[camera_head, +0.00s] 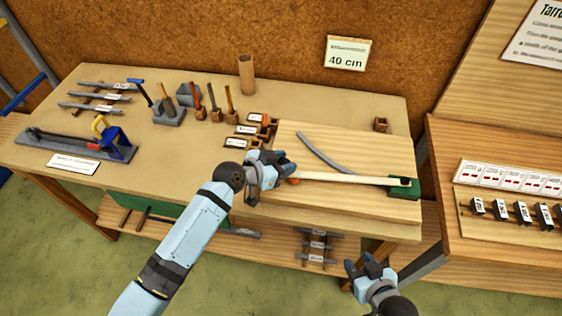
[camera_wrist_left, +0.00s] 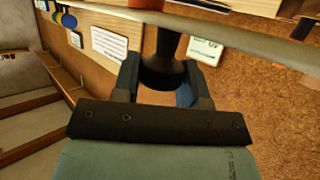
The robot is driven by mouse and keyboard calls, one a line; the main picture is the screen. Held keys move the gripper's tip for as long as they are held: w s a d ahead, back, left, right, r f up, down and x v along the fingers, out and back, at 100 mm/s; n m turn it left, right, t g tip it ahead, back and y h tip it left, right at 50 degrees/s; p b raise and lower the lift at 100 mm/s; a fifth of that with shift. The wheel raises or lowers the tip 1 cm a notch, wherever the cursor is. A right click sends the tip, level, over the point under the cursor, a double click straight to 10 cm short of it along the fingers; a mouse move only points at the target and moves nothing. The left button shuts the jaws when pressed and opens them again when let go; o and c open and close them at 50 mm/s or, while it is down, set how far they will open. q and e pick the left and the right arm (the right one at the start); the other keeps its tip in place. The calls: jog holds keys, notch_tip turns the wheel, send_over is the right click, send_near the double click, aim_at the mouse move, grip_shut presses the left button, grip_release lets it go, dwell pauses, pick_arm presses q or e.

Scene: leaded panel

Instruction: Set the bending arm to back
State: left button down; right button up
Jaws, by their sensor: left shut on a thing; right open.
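A long pale bar (camera_head: 345,179), which looks like the bending arm, lies across the wooden board (camera_head: 330,206). Its right end sits at a green block (camera_head: 404,187), and its left end reaches my left gripper (camera_head: 272,168). In the left wrist view, the left gripper (camera_wrist_left: 163,88) is shut on a dark round handle (camera_wrist_left: 165,62), close under a long bar (camera_wrist_left: 235,42). In the head view the gripper hides this handle. A curved grey strip (camera_head: 325,155) lies on the board behind the pale bar. My right gripper (camera_head: 368,268) is open and empty, in front of the table.
Several tools stand in holders (camera_head: 200,112) behind and left of the board. A blue clamp-like device (camera_head: 116,142) is at the table's left. A second bench (camera_head: 510,255) with labelled blocks stands at the right. A lower shelf (camera_head: 185,226) holds bars.

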pick_arm(q)
jog(key=c, duration=0.9)
grip_release()
jog(key=shift+s+d+f, duration=0.1)
jog(key=shift+s+f, duration=0.2)
jog(key=shift+o, duration=0.9)
jog(key=shift+r, duration=0.1)
jog(key=shift+s+r, duration=0.1)
jog(key=shift+r, duration=0.05)
jog(key=shift+a, duration=0.3)
jog(key=b+v, duration=0.2)
jog(key=v, duration=1.1)
jog(key=shift+s, duration=0.2)
jog(key=shift+r, duration=0.15)
